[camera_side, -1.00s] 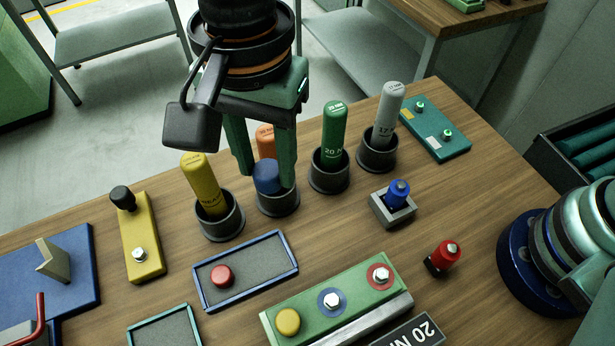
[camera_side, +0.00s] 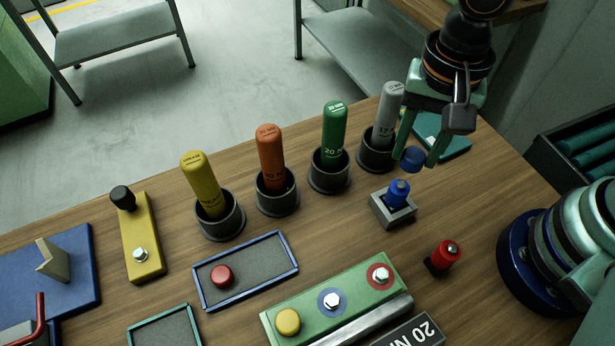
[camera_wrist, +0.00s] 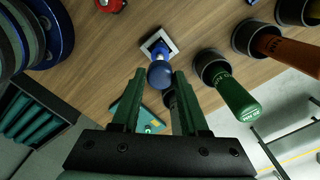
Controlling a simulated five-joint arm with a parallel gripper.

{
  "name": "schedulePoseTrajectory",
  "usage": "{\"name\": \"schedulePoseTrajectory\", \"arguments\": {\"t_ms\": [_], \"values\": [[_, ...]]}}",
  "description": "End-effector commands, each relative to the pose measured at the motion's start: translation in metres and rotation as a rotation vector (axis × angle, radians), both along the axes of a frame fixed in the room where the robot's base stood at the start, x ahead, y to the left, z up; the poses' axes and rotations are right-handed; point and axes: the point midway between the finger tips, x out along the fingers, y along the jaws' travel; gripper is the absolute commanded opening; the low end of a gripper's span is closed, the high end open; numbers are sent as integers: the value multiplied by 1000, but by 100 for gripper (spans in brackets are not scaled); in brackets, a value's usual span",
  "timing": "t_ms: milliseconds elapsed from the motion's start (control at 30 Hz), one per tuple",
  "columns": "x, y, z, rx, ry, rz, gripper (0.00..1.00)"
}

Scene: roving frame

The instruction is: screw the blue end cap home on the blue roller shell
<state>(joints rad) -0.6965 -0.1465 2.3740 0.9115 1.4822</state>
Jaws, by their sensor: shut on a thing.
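The blue end cap (camera_side: 412,158) is held between the fingertips of my gripper (camera_side: 414,158), which is shut on it. The blue roller shell (camera_side: 398,193) stands upright in a grey square holder (camera_side: 394,213) on the wooden table. The cap hangs above the shell and a little to its right in the side view, apart from it. Part of the holder (camera_wrist: 158,40) shows beyond the cap.
Grey, green (camera_side: 335,125), orange (camera_side: 270,150) and yellow (camera_side: 204,180) drivers stand in dark cups left of the holder. A teal plate (camera_side: 450,140) lies behind my gripper. A blue-rimmed tray (camera_side: 292,268) holds a red cap (camera_side: 221,276).

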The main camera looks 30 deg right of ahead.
Motion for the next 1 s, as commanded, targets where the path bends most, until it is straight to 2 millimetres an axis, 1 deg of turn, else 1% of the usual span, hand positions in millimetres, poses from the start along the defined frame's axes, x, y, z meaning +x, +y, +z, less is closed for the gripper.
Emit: {"name": "schedulePoseTrajectory", "arguments": {"t_ms": [267, 367, 800, 1000], "values": [[0, 0, 0, -1, 1, -9, 0], [0, 0, -3, -3, 3, -13, 0], [0, 0, -35, -4, 4, -13, 0], [0, 1, -43, -3, 3, -13, 0]]}}
